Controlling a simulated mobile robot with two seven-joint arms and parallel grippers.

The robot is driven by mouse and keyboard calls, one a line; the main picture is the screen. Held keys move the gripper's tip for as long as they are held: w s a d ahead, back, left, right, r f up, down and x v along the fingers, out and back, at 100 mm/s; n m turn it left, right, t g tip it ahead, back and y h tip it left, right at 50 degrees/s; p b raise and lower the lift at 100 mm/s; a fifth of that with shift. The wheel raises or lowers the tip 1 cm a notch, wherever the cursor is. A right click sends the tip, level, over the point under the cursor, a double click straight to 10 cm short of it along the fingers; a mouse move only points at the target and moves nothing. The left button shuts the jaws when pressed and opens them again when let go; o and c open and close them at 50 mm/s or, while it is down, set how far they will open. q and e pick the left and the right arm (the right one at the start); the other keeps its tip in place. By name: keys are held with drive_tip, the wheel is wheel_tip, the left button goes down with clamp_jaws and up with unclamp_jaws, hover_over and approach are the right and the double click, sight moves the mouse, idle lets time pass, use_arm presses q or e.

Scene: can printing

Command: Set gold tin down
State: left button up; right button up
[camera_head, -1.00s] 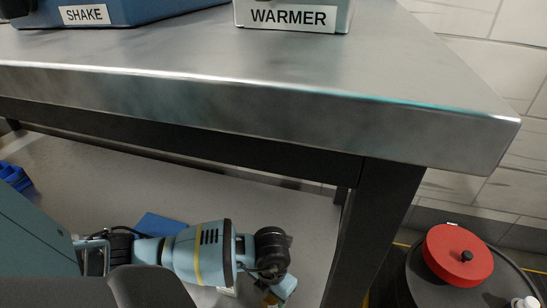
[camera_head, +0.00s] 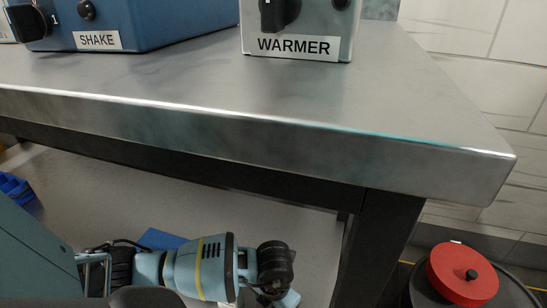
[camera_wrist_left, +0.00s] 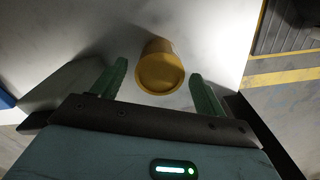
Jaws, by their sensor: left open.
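The gold tin (camera_wrist_left: 160,72) shows in the left wrist view, between the green fingers and slightly past them, with its round end facing the camera. It appears to rest on a pale, smooth surface (camera_wrist_left: 215,30). My left gripper (camera_wrist_left: 158,78) is open, with a visible gap between each finger and the tin. The tin cannot be made out there. My right gripper is not in view.
A steel table (camera_head: 260,95) with a dark leg (camera_head: 375,245) stands above and beside my left arm. It carries the blue SHAKE unit (camera_head: 160,20) and the WARMER unit (camera_head: 325,25). A dark drum with a red lid (camera_head: 462,275) stands at right.

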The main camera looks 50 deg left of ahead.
use_arm(q)
wheel_tip(320, 180, up, 11)
drive_tip(key=p, duration=0.4)
drive_tip(key=shift+f, duration=0.15)
